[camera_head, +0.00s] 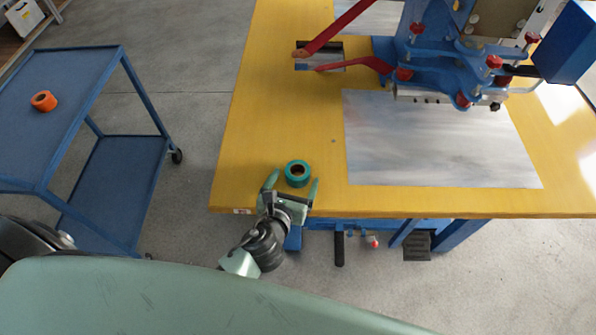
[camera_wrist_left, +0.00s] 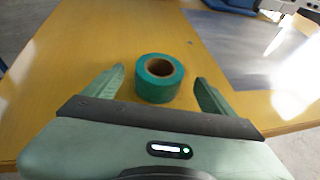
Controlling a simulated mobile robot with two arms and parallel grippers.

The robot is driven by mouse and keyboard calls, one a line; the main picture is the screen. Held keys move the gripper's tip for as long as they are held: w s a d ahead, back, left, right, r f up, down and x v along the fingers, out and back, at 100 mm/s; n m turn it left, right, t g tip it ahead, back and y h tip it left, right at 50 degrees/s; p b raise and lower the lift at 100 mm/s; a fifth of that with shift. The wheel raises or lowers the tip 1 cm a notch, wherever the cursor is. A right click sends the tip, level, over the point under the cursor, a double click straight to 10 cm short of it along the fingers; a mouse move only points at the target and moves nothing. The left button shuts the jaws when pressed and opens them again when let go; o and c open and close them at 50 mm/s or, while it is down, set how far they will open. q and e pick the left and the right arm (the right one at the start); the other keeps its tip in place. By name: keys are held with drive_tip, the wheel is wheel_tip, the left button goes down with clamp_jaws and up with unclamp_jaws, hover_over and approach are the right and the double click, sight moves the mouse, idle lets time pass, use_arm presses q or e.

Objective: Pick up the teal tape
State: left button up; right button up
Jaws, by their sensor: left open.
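The teal tape (camera_head: 297,180) is a roll lying flat on the yellow table, near its front left corner. My left gripper (camera_head: 292,186) is at the front edge of the table with its fingers spread to either side of the roll. In the left wrist view, the teal tape (camera_wrist_left: 160,91) sits between and slightly beyond the open fingertips of my left gripper (camera_wrist_left: 159,80). I see gaps between the roll and both fingers. The roll's brown core faces up. My right gripper is not in view.
The yellow table (camera_head: 240,130) carries a grey metal sheet (camera_head: 430,145) to the right and a blue press (camera_head: 440,60) with red handles behind. A blue cart (camera_head: 85,75) at the left holds an orange roll (camera_head: 44,101). Table around the teal tape is clear.

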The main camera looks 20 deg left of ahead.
sight(296, 178)
use_arm(q)
drive_tip(key=x, duration=0.3)
drive_tip(key=shift+w+f, duration=0.25)
drive_tip(key=shift+f, duration=0.05)
drive_tip(key=shift+w, duration=0.1)
drive_tip(key=c, duration=1.5)
drive_tip(key=shift+c, duration=0.2)
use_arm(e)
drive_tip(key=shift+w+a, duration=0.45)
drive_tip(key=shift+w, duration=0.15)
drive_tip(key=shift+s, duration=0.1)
